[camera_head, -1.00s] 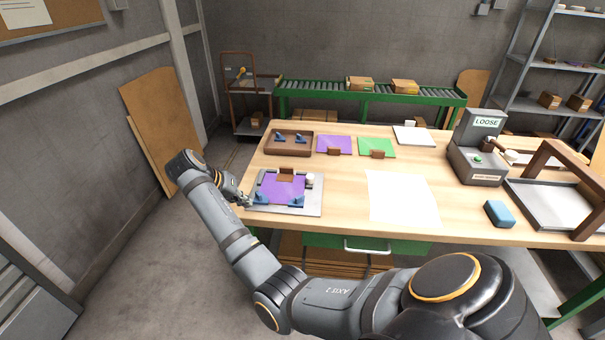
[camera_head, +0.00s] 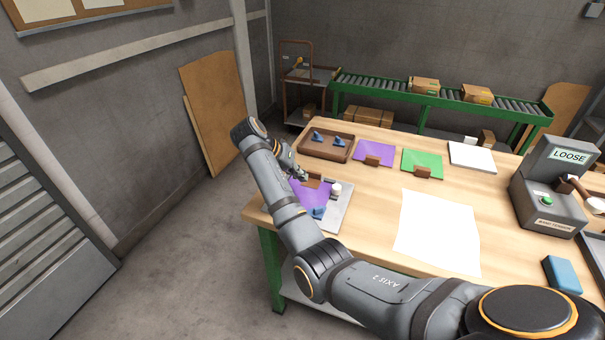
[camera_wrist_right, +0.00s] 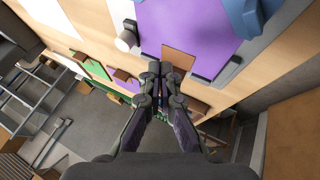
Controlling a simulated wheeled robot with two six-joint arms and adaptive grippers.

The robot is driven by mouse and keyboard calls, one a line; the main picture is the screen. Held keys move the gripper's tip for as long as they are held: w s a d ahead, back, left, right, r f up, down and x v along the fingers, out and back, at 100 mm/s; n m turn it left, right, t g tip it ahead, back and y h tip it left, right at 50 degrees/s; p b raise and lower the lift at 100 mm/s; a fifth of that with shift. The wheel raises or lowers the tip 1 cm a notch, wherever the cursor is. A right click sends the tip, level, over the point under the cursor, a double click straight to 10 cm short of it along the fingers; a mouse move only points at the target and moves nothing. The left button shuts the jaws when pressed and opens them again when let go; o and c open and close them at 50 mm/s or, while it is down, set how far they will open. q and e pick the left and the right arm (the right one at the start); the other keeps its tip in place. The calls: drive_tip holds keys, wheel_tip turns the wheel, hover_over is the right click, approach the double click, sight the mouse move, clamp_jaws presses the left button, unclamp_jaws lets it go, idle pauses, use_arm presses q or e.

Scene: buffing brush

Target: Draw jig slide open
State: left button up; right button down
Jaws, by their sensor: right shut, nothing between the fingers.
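The jig is a grey plate (camera_head: 338,212) at the table's left end. It bears a purple panel (camera_head: 309,194), a white round knob (camera_head: 335,189) and a blue clamp (camera_head: 319,212). A brown block (camera_head: 313,181) stands at its far edge; I cannot tell for certain that it is the slide. My right gripper (camera_head: 301,176) is shut and empty beside this block. In the right wrist view the fingertips (camera_wrist_right: 160,68) lie close to the brown block (camera_wrist_right: 178,58); contact is unclear. My right arm hides the jig's left part. My left gripper is out of view.
A brown tray (camera_head: 311,151) with blue clamps stands behind the jig. Purple (camera_head: 374,151) and green (camera_head: 423,161) panels with brown blocks lie further right. A white sheet (camera_head: 437,232) lies in the middle. A grey machine marked LOOSE (camera_head: 550,201) stands right.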

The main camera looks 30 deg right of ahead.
sight(336, 191)
drive_tip(key=x, duration=0.5)
drive_tip(key=shift+d+f, duration=0.25)
drive_tip(key=shift+f, duration=0.05)
drive_tip(key=s+d, duration=0.1)
drive_tip(key=d+p, duration=0.1)
drive_tip(key=shift+s+d+f, duration=0.15)
drive_tip(key=shift+s+d, duration=0.55)
